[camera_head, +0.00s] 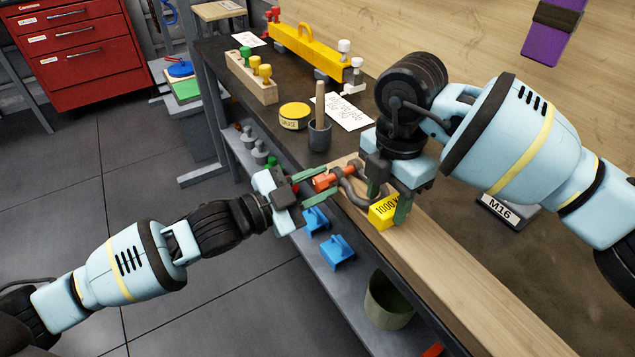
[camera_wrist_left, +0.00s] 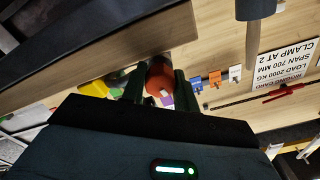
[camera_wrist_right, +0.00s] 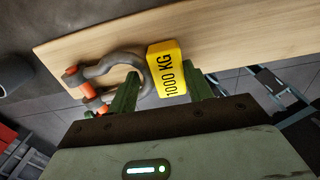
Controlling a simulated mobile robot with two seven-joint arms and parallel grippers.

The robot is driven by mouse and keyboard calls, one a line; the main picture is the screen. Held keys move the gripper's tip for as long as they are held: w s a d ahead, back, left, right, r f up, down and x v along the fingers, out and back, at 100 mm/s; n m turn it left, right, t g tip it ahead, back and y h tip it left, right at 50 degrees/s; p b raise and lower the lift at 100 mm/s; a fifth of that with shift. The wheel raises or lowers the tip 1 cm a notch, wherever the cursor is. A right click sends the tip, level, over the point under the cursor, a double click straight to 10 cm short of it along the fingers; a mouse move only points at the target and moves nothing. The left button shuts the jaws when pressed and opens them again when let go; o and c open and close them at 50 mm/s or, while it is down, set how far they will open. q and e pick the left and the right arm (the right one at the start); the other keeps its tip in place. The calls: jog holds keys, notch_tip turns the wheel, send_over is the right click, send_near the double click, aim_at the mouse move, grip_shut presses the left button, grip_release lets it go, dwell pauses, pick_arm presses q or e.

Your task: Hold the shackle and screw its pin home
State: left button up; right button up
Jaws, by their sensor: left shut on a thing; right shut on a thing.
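The dark grey bow shackle (camera_head: 352,190) is at the bench's front edge, with a yellow block marked 1000 KG (camera_head: 383,211) at its bow. My right gripper (camera_head: 389,198) points down, its fingers either side of the block; the right wrist view shows the block (camera_wrist_right: 167,70) and bow (camera_wrist_right: 118,60) there. The orange pin (camera_head: 324,182) lies at the shackle's open end, and orange also shows there in the right wrist view (camera_wrist_right: 74,77). My left gripper (camera_head: 312,184) is shut on the pin's outer end, also seen in the left wrist view (camera_wrist_left: 160,78). The thread's depth is hidden.
A light wooden board (camera_head: 455,270) runs along the bench's front edge. Behind stand a dark cup with a stick (camera_head: 319,136), a yellow tin (camera_head: 294,115) and a yellow lifting beam (camera_head: 305,52). Blue brackets (camera_head: 337,252) and a bin (camera_head: 388,302) are below.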

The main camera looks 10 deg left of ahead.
pick_arm(q)
jog(key=shift+w+a+m, duration=0.1)
jog(key=shift+a+m, duration=0.1)
jog(key=shift+m, duration=0.7)
pick_arm(e)
jog(key=shift+w+d, duration=0.2)
jog(key=shift+d, duration=0.15)
pick_arm(q)
jog(key=o, duration=0.7)
jog(key=shift+o, duration=1.4)
jog(key=shift+d, duration=0.15)
pick_arm(e)
jog(key=shift+s+a, duration=0.1)
jog(key=shift+a, duration=0.05)
pick_arm(q)
jog(key=v, duration=1.2)
pick_arm(e)
jog(key=shift+s+a, duration=0.1)
jog(key=shift+a, duration=0.05)
